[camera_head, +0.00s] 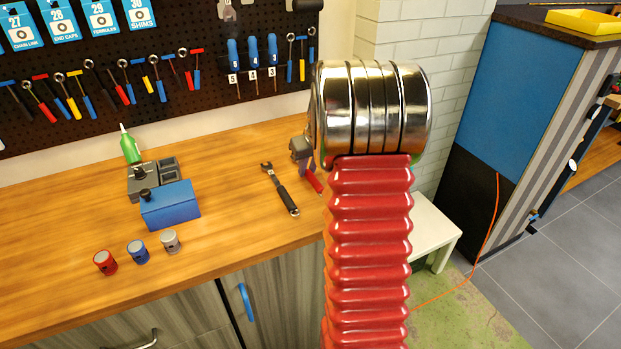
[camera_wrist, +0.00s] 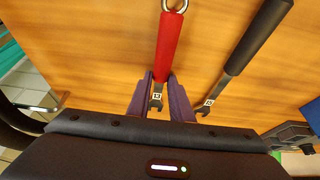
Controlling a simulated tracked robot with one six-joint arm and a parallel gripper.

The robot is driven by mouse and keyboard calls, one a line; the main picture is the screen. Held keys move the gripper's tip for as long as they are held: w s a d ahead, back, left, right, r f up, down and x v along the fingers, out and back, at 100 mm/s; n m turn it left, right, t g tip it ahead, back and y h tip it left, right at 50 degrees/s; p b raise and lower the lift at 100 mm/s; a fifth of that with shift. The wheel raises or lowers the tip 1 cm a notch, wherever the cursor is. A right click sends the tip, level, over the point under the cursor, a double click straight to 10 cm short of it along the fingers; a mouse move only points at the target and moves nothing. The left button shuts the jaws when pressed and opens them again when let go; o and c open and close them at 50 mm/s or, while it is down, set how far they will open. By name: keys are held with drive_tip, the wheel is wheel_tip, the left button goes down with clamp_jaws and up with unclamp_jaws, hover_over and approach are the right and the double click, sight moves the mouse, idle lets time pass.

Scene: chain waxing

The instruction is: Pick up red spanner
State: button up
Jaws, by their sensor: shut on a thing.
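The red spanner (camera_wrist: 169,45) has a red handle, a ring at the far end and a metal head marked with a number at the near end. In the wrist view its near end sits between the two purple fingers of my gripper (camera_wrist: 161,80), which is shut on it. In the head view the red handle (camera_head: 314,182) pokes out below my gripper (camera_head: 304,160), partly hidden by my arm. I cannot tell whether it touches the bench or is slightly above it.
A black-handled spanner (camera_head: 284,194) lies on the wooden bench (camera_head: 235,230), just beside the red one; it also shows in the wrist view (camera_wrist: 255,40). A blue box (camera_head: 171,208), a green bottle (camera_head: 129,146) and three small cylinders stand further left. Tools hang on the pegboard (camera_head: 190,28) behind.

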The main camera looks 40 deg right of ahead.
sight(308, 171)
clamp_jaws()
wheel_tip(308, 171, up, 10)
idle(0.8)
idle(0.5)
drive_tip(key=shift+s, duration=0.15)
idle(0.7)
